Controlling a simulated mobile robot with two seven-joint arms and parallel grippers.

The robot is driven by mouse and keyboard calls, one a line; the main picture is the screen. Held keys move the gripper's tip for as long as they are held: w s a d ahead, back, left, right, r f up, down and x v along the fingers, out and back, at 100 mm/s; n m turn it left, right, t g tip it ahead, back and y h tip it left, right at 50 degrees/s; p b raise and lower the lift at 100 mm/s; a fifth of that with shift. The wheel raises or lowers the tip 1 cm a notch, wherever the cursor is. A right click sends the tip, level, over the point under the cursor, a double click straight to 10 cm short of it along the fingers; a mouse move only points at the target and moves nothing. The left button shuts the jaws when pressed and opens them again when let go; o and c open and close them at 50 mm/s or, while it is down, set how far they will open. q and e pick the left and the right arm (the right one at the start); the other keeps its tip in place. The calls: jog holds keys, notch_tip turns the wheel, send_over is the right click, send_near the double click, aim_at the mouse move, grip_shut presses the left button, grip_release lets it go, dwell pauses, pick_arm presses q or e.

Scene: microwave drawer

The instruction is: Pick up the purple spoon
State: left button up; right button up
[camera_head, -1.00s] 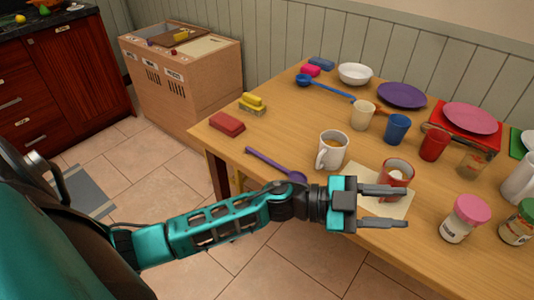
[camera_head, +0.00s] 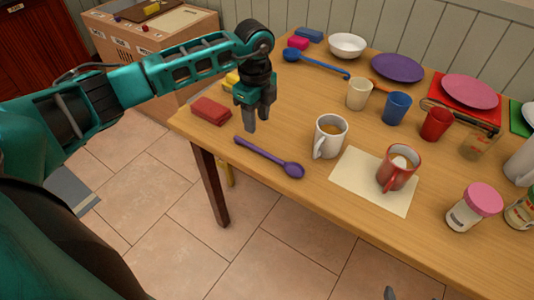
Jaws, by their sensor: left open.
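The purple spoon (camera_head: 268,155) lies on the wooden table near its front edge, its handle toward the left and its bowl toward the white mug. My left gripper (camera_head: 258,122) points down above the table, just behind the spoon's handle. Its two fingers are apart with nothing between them. It does not touch the spoon. At the bottom edge of the view a small grey tip (camera_head: 389,293) shows, perhaps part of my right gripper; its jaws cannot be made out.
A red block (camera_head: 211,111) lies left of the gripper. A white mug (camera_head: 330,136) stands right of the spoon, and a red mug (camera_head: 397,168) stands on a paper sheet (camera_head: 347,180). A blue spoon (camera_head: 317,63), cups and plates lie farther back. Bare table surrounds the spoon's handle.

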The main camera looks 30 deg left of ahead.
aim_at(257, 148)
pick_arm(q)
notch_tip(257, 148, down, 4)
jog(key=shift+r, duration=0.15)
jog(key=shift+s+f, duration=0.15)
jog(key=shift+f, duration=1.2)
jog(key=shift+s+f, duration=0.15)
jog(key=shift+f, duration=1.2)
jog(key=shift+c, duration=0.3)
grip_shut()
